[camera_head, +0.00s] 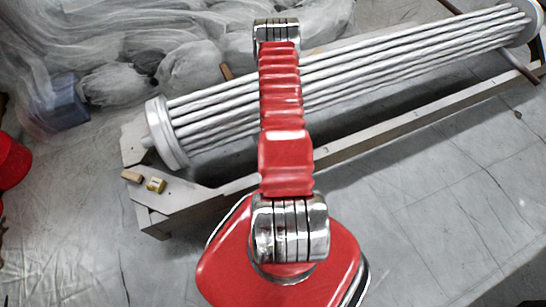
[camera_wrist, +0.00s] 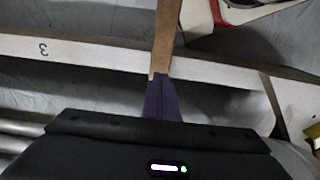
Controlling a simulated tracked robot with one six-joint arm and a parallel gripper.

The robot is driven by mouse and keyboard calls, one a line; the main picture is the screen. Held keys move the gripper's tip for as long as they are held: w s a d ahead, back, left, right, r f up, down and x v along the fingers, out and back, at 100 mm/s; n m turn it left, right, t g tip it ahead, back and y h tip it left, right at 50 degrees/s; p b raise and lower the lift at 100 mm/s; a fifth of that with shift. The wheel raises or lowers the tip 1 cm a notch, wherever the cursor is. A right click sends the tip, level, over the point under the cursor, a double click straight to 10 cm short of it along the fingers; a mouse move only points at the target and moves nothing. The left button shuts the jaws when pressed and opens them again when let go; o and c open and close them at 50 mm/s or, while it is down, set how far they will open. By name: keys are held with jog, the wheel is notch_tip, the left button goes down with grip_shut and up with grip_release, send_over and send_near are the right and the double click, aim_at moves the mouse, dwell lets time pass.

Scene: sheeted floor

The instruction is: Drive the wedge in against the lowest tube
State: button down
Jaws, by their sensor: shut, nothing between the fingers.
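The bundle of grey tubes (camera_head: 330,80) lies slanted in a low frame, held by round white end plates (camera_head: 165,132). Tubes also show at the lower left of the wrist view (camera_wrist: 20,135). A small tan wooden block (camera_head: 131,176), possibly the wedge, lies on the frame's near left corner beside a yellow block (camera_head: 156,185). In the wrist view my gripper (camera_wrist: 160,77) shows as dark purple fingers, shut and empty. Their tips overlap a brown wooden bar (camera_wrist: 166,40) in the picture; I cannot tell whether they touch. The lowest tube's underside is hidden.
The frame's pale front beam (camera_head: 400,125) runs along the tubes; in the wrist view it bears a "3" (camera_wrist: 43,49). Sheeted bundles (camera_head: 190,70) and a blue box (camera_head: 62,102) lie behind at left. The floor at right (camera_head: 430,210) is clear.

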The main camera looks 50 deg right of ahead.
notch_tip(320, 180, down, 6)
jog(key=shift+r, duration=0.1)
jog(key=shift+w+d+f, duration=0.15)
jog(key=shift+w+f, duration=0.05)
jog(key=shift+f, duration=0.15)
jog(key=shift+w+d+r, duration=0.1)
jog(key=shift+w+d, duration=0.35)
jog(key=shift+w, duration=0.35)
jog(key=shift+w+d, duration=0.4)
jog(key=shift+w, duration=0.35)
